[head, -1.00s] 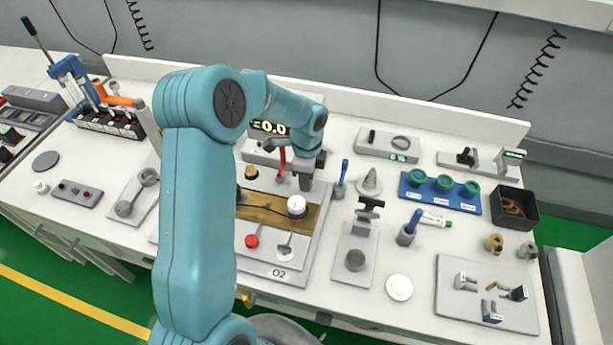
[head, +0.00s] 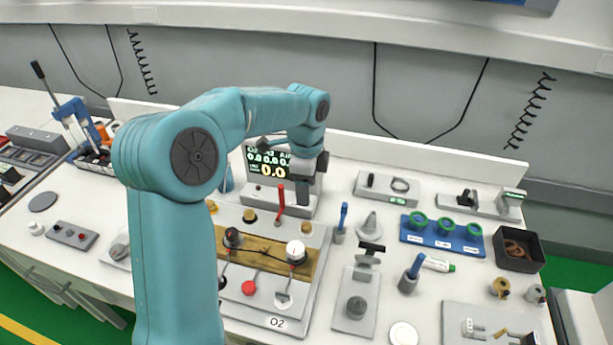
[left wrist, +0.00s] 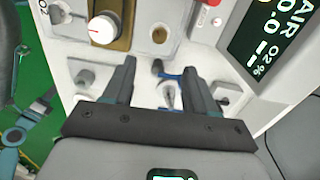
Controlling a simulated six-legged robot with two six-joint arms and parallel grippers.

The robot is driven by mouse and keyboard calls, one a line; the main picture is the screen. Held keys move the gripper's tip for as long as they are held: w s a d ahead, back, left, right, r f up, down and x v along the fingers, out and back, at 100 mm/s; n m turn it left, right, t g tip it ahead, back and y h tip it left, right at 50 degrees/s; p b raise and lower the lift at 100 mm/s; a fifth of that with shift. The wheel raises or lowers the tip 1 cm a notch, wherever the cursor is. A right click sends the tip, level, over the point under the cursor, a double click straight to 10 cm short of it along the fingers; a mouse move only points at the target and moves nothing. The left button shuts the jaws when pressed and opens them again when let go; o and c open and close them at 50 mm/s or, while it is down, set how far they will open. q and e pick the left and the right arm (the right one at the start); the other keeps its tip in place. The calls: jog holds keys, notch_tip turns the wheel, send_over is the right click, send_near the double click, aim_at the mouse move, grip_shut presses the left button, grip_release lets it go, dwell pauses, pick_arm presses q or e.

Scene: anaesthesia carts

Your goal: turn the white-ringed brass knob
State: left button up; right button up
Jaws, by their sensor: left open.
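A round white knob (head: 296,250) stands on the brass plate (head: 262,252) of the panel marked O2. It also shows at the upper left of the left wrist view (left wrist: 103,27), with a thin red mark. A dark knob (head: 233,237) stands at the plate's left. Small brass discs (head: 306,227) sit behind the plate; I cannot make out a white ring on them. My left gripper (left wrist: 160,68) is open and empty. In the head view it (head: 303,190) hangs above the back of the panel, beyond the white knob and apart from it. My right gripper is not in view.
A lit display (head: 270,162) stands behind the panel, partly hidden by my left arm. A red lever (head: 281,202) rises near the gripper. A blue-handled tool (head: 342,218) and a grey cone (head: 369,224) stand at right. A red button (head: 249,288) lies in front of the plate.

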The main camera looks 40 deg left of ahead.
pick_arm(q)
jog(key=shift+r, duration=1.75)
